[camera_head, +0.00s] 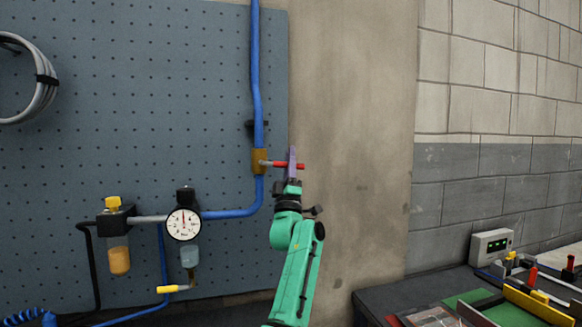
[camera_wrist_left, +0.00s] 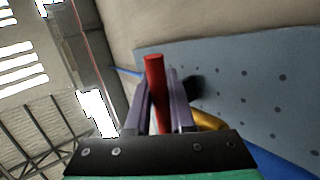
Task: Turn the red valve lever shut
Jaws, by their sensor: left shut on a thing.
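The red valve lever (camera_head: 280,163) points right from the brass valve body (camera_head: 259,162), roughly level and across the upright blue pipe (camera_head: 257,85). My left gripper (camera_head: 292,160) is shut on the lever near its outer end, and a short red tip shows to the right of the fingers. In the left wrist view the red lever (camera_wrist_left: 154,75) stands between the two purple fingers of the left gripper (camera_wrist_left: 160,95). Part of the brass body (camera_wrist_left: 208,121) shows beside them. My right gripper is not in view.
A round gauge (camera_head: 183,223) and a filter with an amber bowl (camera_head: 119,258) sit lower left on the pegboard (camera_head: 90,150). A coiled grey hose (camera_head: 28,78) hangs upper left. A cluttered bench (camera_head: 385,296) stands lower right. Bare wall (camera_head: 350,100) lies right of the lever.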

